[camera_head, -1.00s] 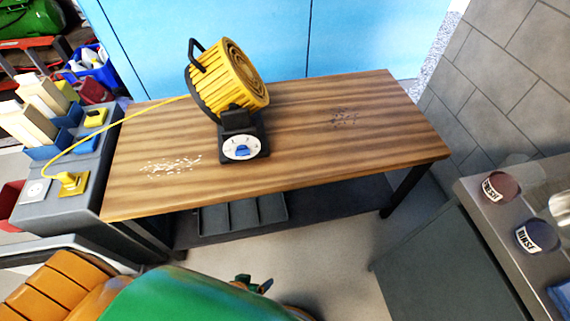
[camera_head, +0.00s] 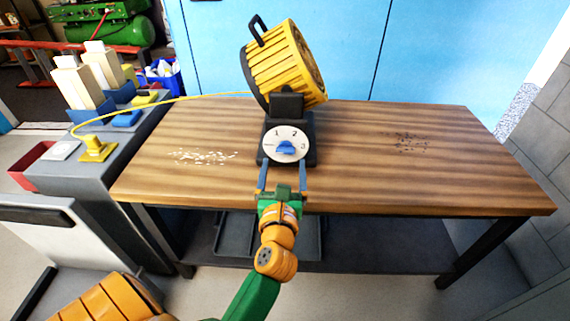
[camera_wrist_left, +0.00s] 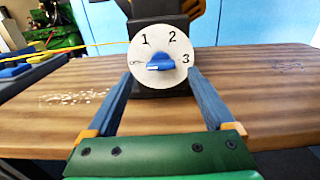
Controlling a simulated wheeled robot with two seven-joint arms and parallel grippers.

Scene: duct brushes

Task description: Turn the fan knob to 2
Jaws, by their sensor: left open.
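A yellow fan (camera_head: 287,66) with a black handle stands on the table, on a black base. The base's front bears a white round dial (camera_head: 301,139) marked 1, 2 and 3, with a small mark at its left. The blue knob (camera_head: 285,147) sits at the dial's middle; its bar lies roughly level in the left wrist view (camera_wrist_left: 161,62), and which end points is unclear. My left gripper (camera_head: 283,165) is open and empty in front of the dial, its blue fingers to either side and below the knob, apparently not touching it. My right gripper is out of view.
The wooden table (camera_head: 440,182) is clear to the right, bar dark specks (camera_head: 408,142); white bits (camera_head: 205,157) lie left of the fan. A yellow cord (camera_head: 165,102) runs from the fan to a yellow plug (camera_head: 96,149) on the grey side unit.

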